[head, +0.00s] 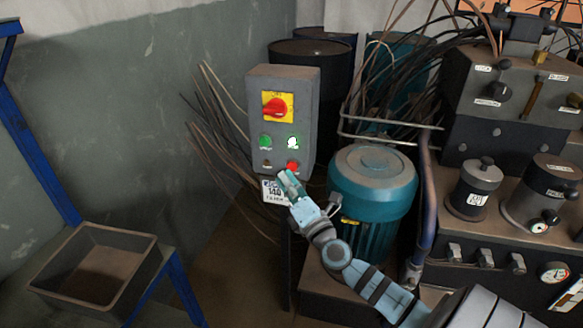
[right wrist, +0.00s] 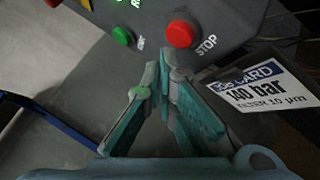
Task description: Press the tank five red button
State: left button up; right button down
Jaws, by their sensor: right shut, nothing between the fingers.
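A grey control box (head: 254,97) stands upright on a post. Its red button (head: 293,166) is at the lower right of its face. In the right wrist view the round red button (right wrist: 181,33) has "STOP" printed beside it. No tank five marking is readable. My right gripper (head: 286,176) is shut and empty, with its tips just below the red button. In the right wrist view the gripper tips (right wrist: 162,70) meet just below and left of the button. I cannot tell whether they touch the box. My left gripper is not in view.
The box also carries a red rotary switch (head: 275,107) on a yellow plate, a green button (head: 265,142) and a bright white lamp (head: 293,141). A 140 bar label (right wrist: 262,90) hangs below it. A teal motor (head: 372,190) stands close at right. A grey bin (head: 135,246) is at left.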

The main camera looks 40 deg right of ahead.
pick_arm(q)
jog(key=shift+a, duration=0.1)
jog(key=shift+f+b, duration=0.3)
pick_arm(e)
jog(key=shift+w+d, duration=0.3)
jog(key=shift+d, duration=0.1)
dwell(0.4)
